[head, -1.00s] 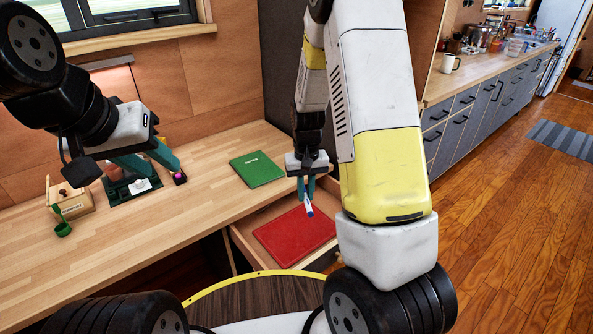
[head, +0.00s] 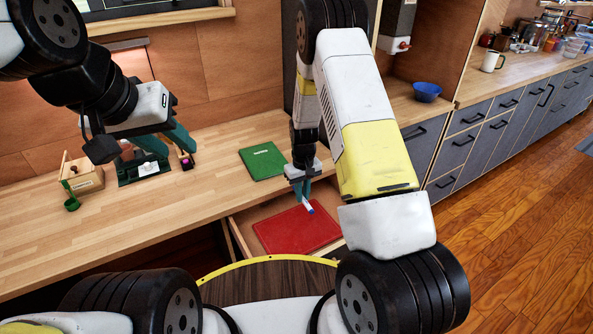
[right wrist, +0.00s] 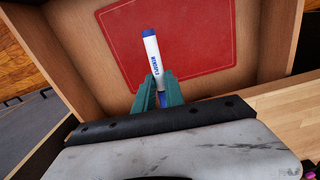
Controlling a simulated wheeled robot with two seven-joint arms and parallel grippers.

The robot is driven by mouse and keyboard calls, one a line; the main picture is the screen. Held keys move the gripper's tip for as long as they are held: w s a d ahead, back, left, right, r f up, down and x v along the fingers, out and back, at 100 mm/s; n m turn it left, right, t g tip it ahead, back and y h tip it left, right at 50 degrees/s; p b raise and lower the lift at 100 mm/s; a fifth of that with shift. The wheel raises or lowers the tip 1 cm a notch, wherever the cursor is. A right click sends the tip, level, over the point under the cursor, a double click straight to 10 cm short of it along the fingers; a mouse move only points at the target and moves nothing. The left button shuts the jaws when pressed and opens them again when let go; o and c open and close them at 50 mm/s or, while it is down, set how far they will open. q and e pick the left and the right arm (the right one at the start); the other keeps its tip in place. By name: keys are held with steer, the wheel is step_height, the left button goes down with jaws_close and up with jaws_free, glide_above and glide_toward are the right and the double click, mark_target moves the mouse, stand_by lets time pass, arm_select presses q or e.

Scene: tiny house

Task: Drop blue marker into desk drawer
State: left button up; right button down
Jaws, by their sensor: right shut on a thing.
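The blue marker, white-bodied with blue ends, is held in my right gripper (head: 301,190); the marker (head: 308,207) hangs tilted over the open desk drawer (head: 240,236). In the right wrist view the marker (right wrist: 153,55) stands out between the teal fingers of my right gripper (right wrist: 163,84), above the drawer's inside (right wrist: 105,85). A red flat book or folder (head: 285,236) lies in the drawer, below the marker. My left gripper (head: 182,152) is over the desk at the left, fingers apart, with no thing visibly held.
A green book (head: 263,160) lies on the desk (head: 130,225) behind the drawer. A wooden box (head: 82,176), a green cup (head: 71,203) and a dark green organizer (head: 145,170) stand at the left. A blue bowl (head: 427,92) sits on the counter at the right.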

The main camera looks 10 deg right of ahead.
steer(key=shift+f, duration=0.95)
steer(key=c, duration=1.3)
jaws_free()
steer(key=shift+c, duration=0.2)
steer(key=shift+r, duration=0.15)
step_height(320, 180, up, 8)
steer(key=shift+f, duration=0.2)
